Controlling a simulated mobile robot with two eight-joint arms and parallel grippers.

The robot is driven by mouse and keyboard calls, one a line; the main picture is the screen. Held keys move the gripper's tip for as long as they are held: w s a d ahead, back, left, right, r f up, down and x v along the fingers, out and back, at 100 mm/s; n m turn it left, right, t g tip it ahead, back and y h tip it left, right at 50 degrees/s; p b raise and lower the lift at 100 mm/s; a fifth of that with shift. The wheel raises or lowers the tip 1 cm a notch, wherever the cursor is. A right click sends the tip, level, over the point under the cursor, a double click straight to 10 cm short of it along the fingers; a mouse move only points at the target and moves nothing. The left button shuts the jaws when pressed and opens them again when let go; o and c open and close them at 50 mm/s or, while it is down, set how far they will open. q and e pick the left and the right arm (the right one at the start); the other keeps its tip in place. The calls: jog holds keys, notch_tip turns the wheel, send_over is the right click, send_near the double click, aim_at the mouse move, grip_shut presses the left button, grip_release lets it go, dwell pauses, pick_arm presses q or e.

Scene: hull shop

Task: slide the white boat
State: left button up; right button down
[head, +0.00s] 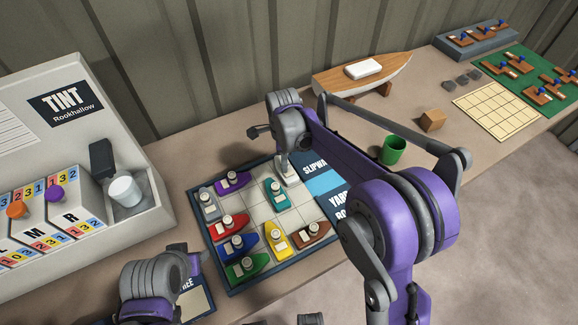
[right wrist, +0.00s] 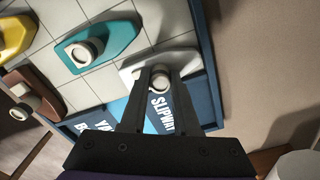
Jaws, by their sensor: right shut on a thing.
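The white boat (head: 292,180) is on the board's (head: 234,283) upper right part, beside the light-blue strip and the SLIPWAY label. My right gripper (head: 283,158) points down over it and is shut on its round post. In the right wrist view, the fingers (right wrist: 160,76) close around the post, and the white hull (right wrist: 187,62) lies flat beside the SLIPWAY band. The teal boat (head: 277,194) is just left of it, apart from it. My left gripper (head: 188,260) is low at the left, before the board; its fingertips are not clear.
Several other boats share the board: purple (head: 232,181), grey, red (head: 229,226), blue, green, yellow (head: 276,241) and brown (head: 310,235). Some middle cells are bare. A green cup (head: 393,151), a wooden cube (head: 432,121) and a model boat (head: 360,75) stand beyond.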

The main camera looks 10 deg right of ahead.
jog(key=shift+w+r, duration=0.1)
jog(key=shift+w, duration=0.1)
jog(key=c, duration=1)
grip_release()
jog(key=shift+a, duration=0.1)
jog(key=o, duration=0.4)
jog(key=shift+w, duration=0.1)
jog(key=shift+c, duration=0.2)
jog(key=shift+r, duration=0.2)
notch_tip(320, 180, up, 10)
jog(key=shift+r, duration=0.15)
